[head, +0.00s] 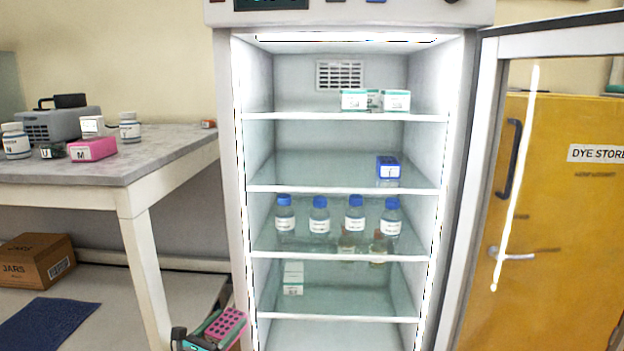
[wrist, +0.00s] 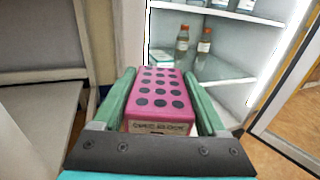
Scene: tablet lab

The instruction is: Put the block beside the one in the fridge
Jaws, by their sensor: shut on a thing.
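A pink block with dark dots (wrist: 160,92) is in my gripper (wrist: 165,82), between its two green fingers; its near end bears dark lettering. In the head view the held block (head: 226,322) and my gripper (head: 207,331) are low, just left of the fridge (head: 230,160). The fridge door stands open to the right. A blue block with a white label (head: 388,167) sits near the right end of the second shelf from the top (head: 320,188). Shelf left of the blue block is bare.
White-green boxes (head: 375,100) stand on the top shelf. The open door (head: 490,180) borders the right side. A table (head: 150,170) at left carries a pink box marked M (head: 92,149).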

